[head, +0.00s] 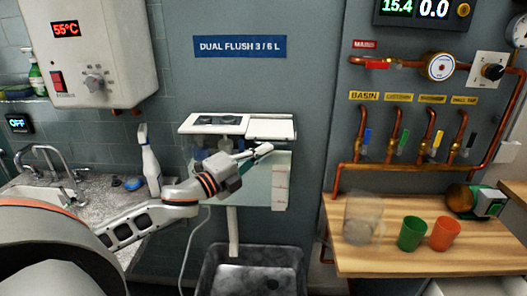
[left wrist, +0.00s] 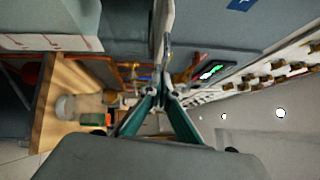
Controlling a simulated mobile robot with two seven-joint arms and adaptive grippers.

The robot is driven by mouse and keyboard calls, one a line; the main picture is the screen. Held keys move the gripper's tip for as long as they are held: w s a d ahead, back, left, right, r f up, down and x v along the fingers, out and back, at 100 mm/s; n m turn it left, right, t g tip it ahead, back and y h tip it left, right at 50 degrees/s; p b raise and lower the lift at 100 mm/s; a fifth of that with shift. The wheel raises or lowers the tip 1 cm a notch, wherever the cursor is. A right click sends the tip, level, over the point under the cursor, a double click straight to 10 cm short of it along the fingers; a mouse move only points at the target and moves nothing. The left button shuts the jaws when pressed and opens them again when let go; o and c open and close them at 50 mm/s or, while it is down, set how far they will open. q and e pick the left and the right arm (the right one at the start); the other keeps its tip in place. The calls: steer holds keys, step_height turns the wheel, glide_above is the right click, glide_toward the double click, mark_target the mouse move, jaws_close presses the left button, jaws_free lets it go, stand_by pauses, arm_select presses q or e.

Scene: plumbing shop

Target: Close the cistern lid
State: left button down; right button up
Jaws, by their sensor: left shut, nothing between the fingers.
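The cistern (head: 228,178) hangs on the grey wall under the dual flush sign, with a pale see-through front. Its white top shows a left part with two dark panels and a flat white lid section (head: 270,129) at the right. From this angle I cannot tell how far the lid is raised. My left gripper (head: 266,149) is in front of the cistern, just below the right lid section; contact is unclear. It is shut and empty. In the left wrist view its teal fingers (left wrist: 163,95) converge near a pale upright edge. My right gripper is not in view.
A wooden bench (head: 430,261) at the right holds a clear jar (head: 362,217), a green cup (head: 411,233) and an orange cup (head: 445,234). A dark bin (head: 253,252) stands under the cistern. A spray bottle (head: 150,165) stands left, near my left arm.

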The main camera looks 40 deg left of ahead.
mark_target(274, 139)
arm_select(q)
steer(key=w+a, duration=0.2)
steer(key=w, duration=0.1)
steer(key=shift+r, duration=0.1)
steer(key=shift+a, duration=0.1)
stand_by(0.3)
